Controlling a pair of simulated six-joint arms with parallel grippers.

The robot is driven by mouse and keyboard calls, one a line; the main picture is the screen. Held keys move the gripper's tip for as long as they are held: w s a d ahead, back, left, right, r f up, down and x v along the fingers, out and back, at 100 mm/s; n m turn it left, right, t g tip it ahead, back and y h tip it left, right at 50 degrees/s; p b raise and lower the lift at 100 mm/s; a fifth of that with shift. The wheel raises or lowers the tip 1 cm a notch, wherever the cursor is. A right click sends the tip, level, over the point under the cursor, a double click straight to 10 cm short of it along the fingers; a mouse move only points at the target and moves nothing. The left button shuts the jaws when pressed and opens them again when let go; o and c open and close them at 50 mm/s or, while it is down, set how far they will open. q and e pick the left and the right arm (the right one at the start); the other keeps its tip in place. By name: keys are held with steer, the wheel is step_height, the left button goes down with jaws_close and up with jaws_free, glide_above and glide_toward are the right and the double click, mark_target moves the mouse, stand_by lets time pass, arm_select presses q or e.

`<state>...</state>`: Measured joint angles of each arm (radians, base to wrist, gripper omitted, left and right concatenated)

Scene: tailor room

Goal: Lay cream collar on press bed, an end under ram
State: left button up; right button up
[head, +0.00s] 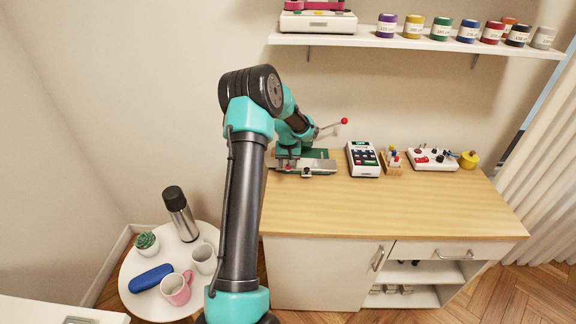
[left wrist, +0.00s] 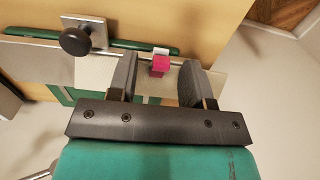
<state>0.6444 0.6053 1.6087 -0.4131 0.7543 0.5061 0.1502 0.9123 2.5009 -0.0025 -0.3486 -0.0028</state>
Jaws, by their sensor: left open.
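My left gripper (head: 288,161) reaches down over the left end of the wooden table, at the green press (head: 316,154). In the left wrist view the two fingers of my left gripper (left wrist: 155,85) are apart. A small magenta block (left wrist: 160,64) with a white piece behind it shows between them; I cannot tell whether they touch it. A pale flat plate (left wrist: 150,84) lies beneath. A black knob (left wrist: 75,41) on a metal plate is beside it. I cannot surely pick out the cream collar or the ram. My right gripper is not in view.
A calculator-like box (head: 363,158), a small wooden holder (head: 392,161) and a white control box (head: 432,158) stand right of the press. A red-knobbed lever (head: 344,121) sticks out. The tabletop (head: 390,210) in front is clear. A round side table (head: 140,264) holds cups and a flask.

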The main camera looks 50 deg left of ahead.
arm_select(q)
step_height(320, 180, up, 17)
stand_by(0.4)
steer(key=shift+f, duration=0.2)
stand_by(0.6)
